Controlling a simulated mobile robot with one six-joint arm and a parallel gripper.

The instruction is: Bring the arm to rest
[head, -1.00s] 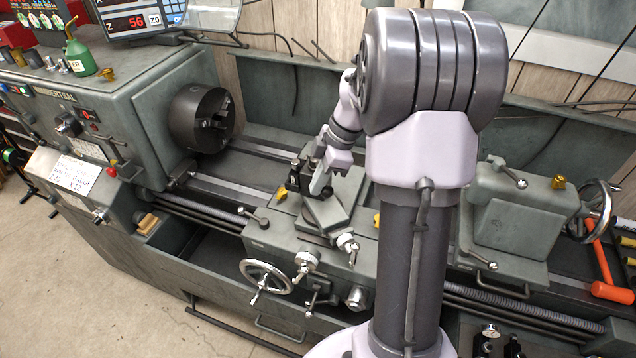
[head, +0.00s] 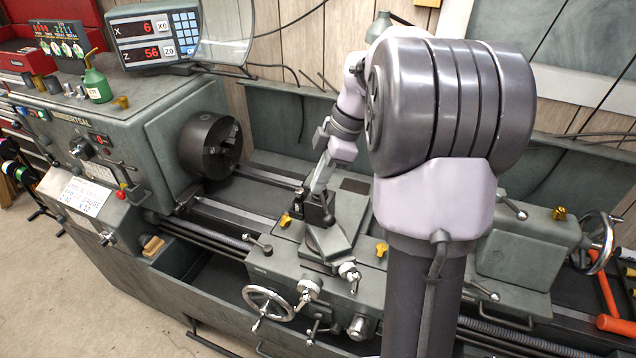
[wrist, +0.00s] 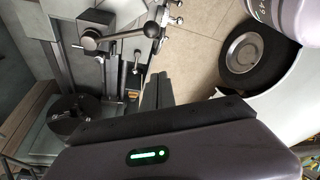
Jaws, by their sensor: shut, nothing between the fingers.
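My gripper (head: 318,188) is in the middle of the head view, pointing down at the end of my bent arm. It appears just above or behind the tool post (head: 318,208) on the lathe carriage; I cannot tell the exact gap. Its fingers are shut and nothing is seen between them. In the wrist view my gripper (wrist: 164,90) shows as narrow dark fingers beyond the housing with a green light. My large shoulder and column hide part of the carriage and the bed to its right.
The lathe chuck (head: 210,146) is left of my gripper, with the headstock (head: 120,130) beyond it. The tailstock (head: 525,255) and an orange-handled hammer (head: 607,295) are at the right. The carriage handwheel (head: 268,308) projects in front. Open floor (head: 110,300) lies at the lower left.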

